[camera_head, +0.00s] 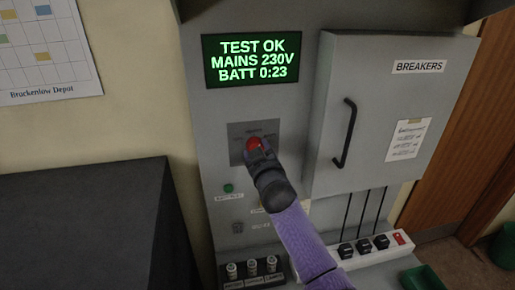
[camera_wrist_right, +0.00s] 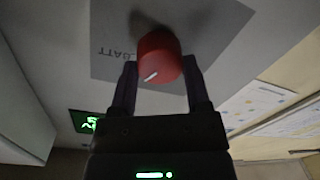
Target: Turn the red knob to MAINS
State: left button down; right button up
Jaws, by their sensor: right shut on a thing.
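The red knob (camera_head: 253,143) sits on a grey label plate (camera_head: 236,131) on the console front, below the green display (camera_head: 252,60) reading TEST OK, MAINS 230V, BATT 0:23. My right gripper (camera_head: 259,150) is at the knob and partly covers it. In the right wrist view the knob (camera_wrist_right: 158,52) stands between the two fingers, and the gripper (camera_wrist_right: 160,78) is shut on it. A white pointer line on the knob's face slants toward the lower left there. An upside-down label reading BATT shows left of the knob. The other plate labels are too small or hidden to read. My left gripper is out of view.
The closed BREAKERS cabinet (camera_head: 378,112) with a black handle (camera_head: 345,135) stands out right of the knob. A green button (camera_head: 228,188) is below left. Several black plugs sit on a white strip (camera_head: 358,257) at lower right. A dark box (camera_head: 85,225) fills the lower left.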

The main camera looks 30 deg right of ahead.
jog(key=n, duration=0.5)
jog(key=shift+p, duration=0.4)
dwell(0.4)
jog(key=o, duration=1.3)
jog(key=v, duration=1)
jog(key=shift+w+a, duration=0.1)
jog(key=shift+a, duration=0.05)
